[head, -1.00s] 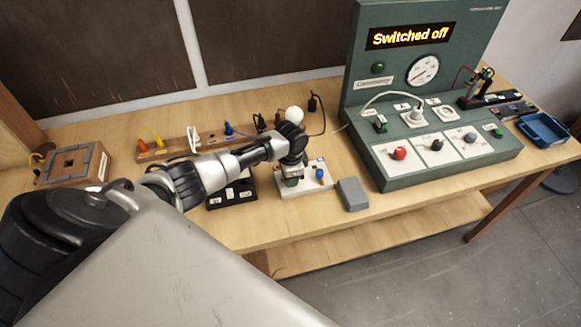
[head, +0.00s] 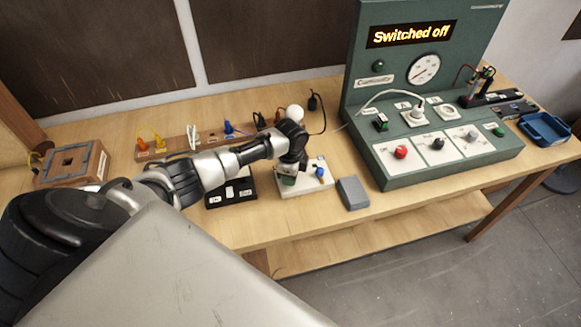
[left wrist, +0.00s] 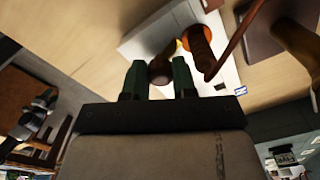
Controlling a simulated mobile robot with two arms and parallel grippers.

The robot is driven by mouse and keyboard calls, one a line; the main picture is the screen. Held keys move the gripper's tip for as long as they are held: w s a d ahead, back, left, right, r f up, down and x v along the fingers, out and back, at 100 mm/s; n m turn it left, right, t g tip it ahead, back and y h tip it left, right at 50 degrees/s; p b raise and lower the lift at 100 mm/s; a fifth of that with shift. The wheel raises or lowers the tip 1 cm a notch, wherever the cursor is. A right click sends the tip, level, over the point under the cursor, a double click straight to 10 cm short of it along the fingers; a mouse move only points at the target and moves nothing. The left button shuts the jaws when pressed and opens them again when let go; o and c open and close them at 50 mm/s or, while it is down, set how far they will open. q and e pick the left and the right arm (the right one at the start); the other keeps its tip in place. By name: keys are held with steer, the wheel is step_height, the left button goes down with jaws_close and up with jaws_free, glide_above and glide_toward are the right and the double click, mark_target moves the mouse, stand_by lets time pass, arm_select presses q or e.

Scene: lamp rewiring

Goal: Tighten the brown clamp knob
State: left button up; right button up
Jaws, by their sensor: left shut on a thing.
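A brown knob (left wrist: 160,69) shows in the left wrist view, between the two green fingertips of my left gripper (left wrist: 157,78). The fingers are shut on it from both sides. The knob stands over a white base plate (left wrist: 145,40). In the head view, my left gripper (head: 287,180) points down at the white base plate (head: 310,187), and the wrist hides the brown knob. A blue knob (head: 320,172) on the same plate is to the right of the gripper. My right gripper is not in view.
A black block (head: 231,197) is left of the white base, and a grey block (head: 352,193) is right of it. A rack (head: 208,138) with coloured plugs and a white bulb (head: 294,113) are behind. A green console (head: 440,150) reading "Switched off" stands right.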

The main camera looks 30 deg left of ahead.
arm_select(q)
steer(key=o, duration=0.9)
steer(key=shift+o, duration=0.2)
step_height(320, 180, up, 11)
steer(key=b, duration=0.2)
steer(key=shift+c, duration=0.4)
